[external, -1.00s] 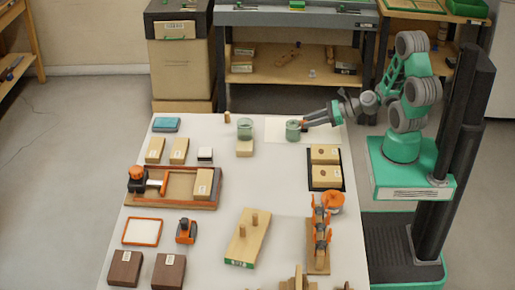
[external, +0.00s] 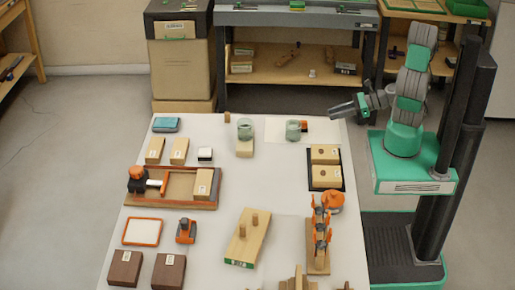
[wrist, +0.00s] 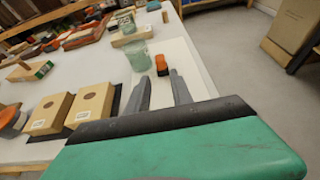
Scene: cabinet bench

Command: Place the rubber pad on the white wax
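My gripper (external: 333,112) is above the table's back right edge. In the wrist view my gripper (wrist: 158,78) has its two grey fingers apart, with nothing between them. A small orange and dark piece (external: 304,125) stands just right of a green glass jar (external: 292,131); it shows beyond the fingertips in the wrist view (wrist: 161,65). A small white block with a dark lower part (external: 205,154) lies left of the middle. A flat white slab in an orange frame (external: 142,231) lies front left. I cannot tell which pieces are the rubber pad and the white wax.
A second glass jar (external: 245,130) stands on or just behind a wooden block (external: 244,149). Two wooden boxes sit in a black tray (external: 341,184) at the right. Orange-clamped tooling (external: 319,240) stands front right. The table middle (external: 270,190) is clear.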

